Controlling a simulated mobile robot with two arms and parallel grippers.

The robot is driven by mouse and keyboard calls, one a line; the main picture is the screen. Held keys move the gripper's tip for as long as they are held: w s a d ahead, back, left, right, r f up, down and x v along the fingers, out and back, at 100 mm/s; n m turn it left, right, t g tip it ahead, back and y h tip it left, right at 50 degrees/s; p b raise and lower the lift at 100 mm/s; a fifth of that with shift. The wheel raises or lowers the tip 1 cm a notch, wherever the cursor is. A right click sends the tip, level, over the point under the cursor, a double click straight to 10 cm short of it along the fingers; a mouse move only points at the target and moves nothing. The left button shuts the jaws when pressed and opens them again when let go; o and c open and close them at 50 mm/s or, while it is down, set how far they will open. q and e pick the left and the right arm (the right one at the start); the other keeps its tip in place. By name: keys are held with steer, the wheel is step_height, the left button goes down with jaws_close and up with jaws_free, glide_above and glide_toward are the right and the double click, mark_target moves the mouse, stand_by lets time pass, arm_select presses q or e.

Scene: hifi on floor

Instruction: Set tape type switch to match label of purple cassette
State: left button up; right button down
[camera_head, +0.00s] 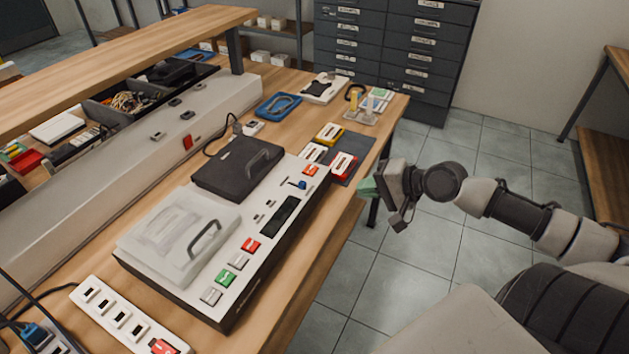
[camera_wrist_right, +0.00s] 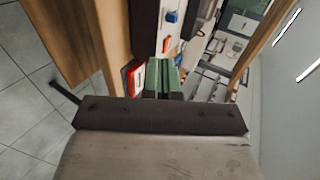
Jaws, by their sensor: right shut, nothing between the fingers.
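The tape deck (camera_head: 225,297) lies on the wooden bench with a clear-lidded bay and a dark-lidded bay. A blue knob (camera_head: 299,184) sits on its top near the far right end; it also shows in the right wrist view (camera_wrist_right: 171,17). I cannot read its setting or tell whether it is the tape type switch. I cannot make out a purple cassette. A red-and-white cassette (camera_head: 343,166) and a yellow one (camera_head: 329,134) lie near a dark mat. My right gripper (camera_head: 367,188), with green fingertips, is shut and empty beyond the bench's right edge, apart from the deck. My left gripper is not in view.
Red, green and grey buttons (camera_head: 225,277) line the deck's front. A power strip (camera_head: 118,318) lies at the near left. A raised shelf (camera_head: 120,65) overhangs the back. Grey drawers (camera_head: 400,50) stand beyond the bench. Floor right of the bench is open.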

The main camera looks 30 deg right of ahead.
steer(key=shift+f, duration=0.15)
glide_toward(305, 185)
steer(key=f, duration=0.2)
steer(key=w+f, duration=0.1)
steer(key=shift+w+a+f, duration=0.1)
steer(key=shift+a+f, duration=0.05)
steer(key=shift+a, duration=0.2)
steer(key=w+a, duration=0.1)
steer(key=w, duration=0.2)
steer(key=shift+a+f+p, duration=0.15)
steer(key=shift+a+p, duration=0.2)
steer(key=shift+w+a+f, duration=0.15)
steer(key=shift+w+a, duration=0.2)
steer(key=shift+w, duration=0.2)
